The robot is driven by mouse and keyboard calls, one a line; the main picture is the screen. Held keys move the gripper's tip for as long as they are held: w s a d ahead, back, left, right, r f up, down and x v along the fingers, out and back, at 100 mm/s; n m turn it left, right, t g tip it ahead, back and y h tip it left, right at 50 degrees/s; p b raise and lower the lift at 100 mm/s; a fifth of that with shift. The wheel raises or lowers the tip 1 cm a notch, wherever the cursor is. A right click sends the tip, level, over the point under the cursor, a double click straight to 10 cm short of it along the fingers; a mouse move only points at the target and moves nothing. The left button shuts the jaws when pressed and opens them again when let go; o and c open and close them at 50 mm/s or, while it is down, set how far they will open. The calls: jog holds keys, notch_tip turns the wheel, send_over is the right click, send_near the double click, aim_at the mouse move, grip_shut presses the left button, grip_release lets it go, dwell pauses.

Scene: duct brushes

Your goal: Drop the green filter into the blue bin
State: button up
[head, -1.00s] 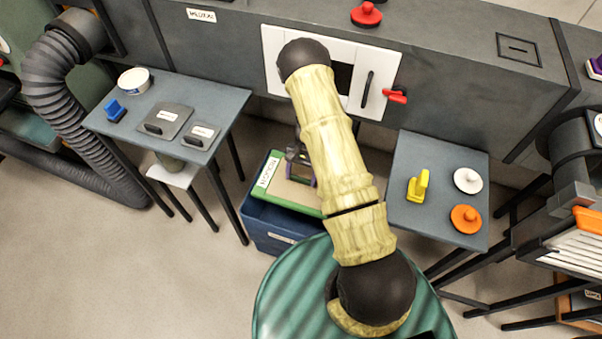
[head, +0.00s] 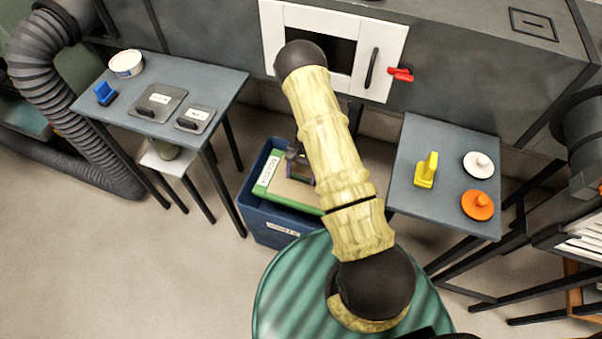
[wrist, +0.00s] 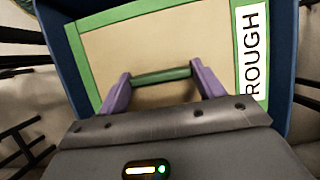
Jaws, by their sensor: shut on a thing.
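The green filter (head: 262,183) has a green frame, a tan face and a white label. It lies over the opening of the blue bin (head: 262,226), with the bin's rim showing around it. My gripper (head: 301,170), partly hidden by my arm in the head view, is above the filter. In the wrist view my gripper's purple fingers (wrist: 160,76) are shut on the green bar handle of the filter (wrist: 120,52). Blue bin walls (wrist: 287,52) show on both sides of the filter there. How deep the filter sits is hard to tell.
A grey table (head: 226,92) at left holds a white tub, a blue item and dark plates. A grey table (head: 410,160) at right holds a yellow item and two round knobbed pieces. The grey duct (head: 470,60) with a white-framed opening stands behind.

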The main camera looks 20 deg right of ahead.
jog(key=o, duration=1.1)
notch_tip(320, 180, up, 10)
jog(key=p, duration=0.2)
jog(key=s+r+n+t+h, duration=0.1)
jog(key=s+r+n+t, duration=0.1)
jog(key=s+r, duration=0.45)
jog(key=s+a+r+n+t+h, duration=0.1)
jog(key=s+r+n+t, duration=0.15)
jog(key=r, duration=0.75)
jog(key=s+r+n+t+h, duration=0.1)
jog(key=s+r+n+t, duration=0.15)
jog(key=s+r, duration=0.45)
notch_tip(320, 180, up, 26)
jog(key=w+p, duration=0.1)
jog(key=p, duration=2.3)
jog(key=shift+w+g, duration=0.3)
jog(key=shift+w, duration=0.05)
